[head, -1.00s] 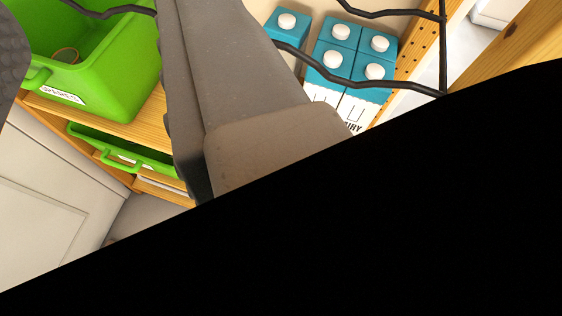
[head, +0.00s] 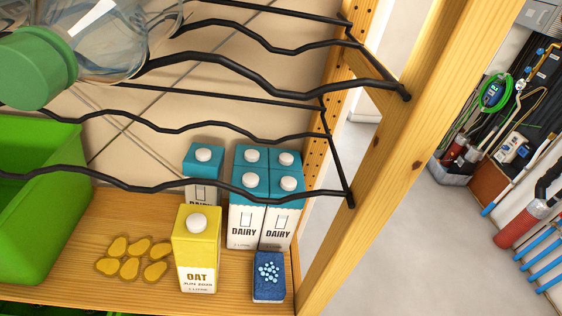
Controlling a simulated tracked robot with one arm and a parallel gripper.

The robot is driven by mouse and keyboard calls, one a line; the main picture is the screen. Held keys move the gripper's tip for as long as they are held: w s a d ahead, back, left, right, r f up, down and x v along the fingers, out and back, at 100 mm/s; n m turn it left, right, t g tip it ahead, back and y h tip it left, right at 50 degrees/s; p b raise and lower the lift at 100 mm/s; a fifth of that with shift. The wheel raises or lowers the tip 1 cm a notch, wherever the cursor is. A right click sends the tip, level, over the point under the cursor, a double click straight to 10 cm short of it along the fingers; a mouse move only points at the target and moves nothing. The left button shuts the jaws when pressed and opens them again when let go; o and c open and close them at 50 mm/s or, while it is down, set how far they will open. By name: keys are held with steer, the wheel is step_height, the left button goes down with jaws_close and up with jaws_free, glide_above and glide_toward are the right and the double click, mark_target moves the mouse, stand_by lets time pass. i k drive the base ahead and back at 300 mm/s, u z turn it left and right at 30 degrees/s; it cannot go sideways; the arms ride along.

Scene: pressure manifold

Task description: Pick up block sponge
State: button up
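A small dark blue block with pale blue dots on its top face (head: 268,290), which looks like the block sponge, stands on the wooden shelf (head: 130,215) near its right end. It is just in front of the blue-and-white dairy cartons (head: 247,225) and to the right of a yellow oat carton (head: 190,250). Its front and top show with nothing over them. My gripper is not in the picture.
Black wavy wire rack bars (head: 170,125) cross above the shelf. A clear bottle with a green cap (head: 35,68) lies on them. A wooden post (head: 385,150) borders the right. Yellow pieces (head: 130,258) and a green bin (head: 40,190) are left.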

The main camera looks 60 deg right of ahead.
mark_target(269, 270)
steer(key=k, duration=1.75)
steer(key=z, duration=0.6)
steer(key=i, duration=1)
steer(key=u, duration=0.05)
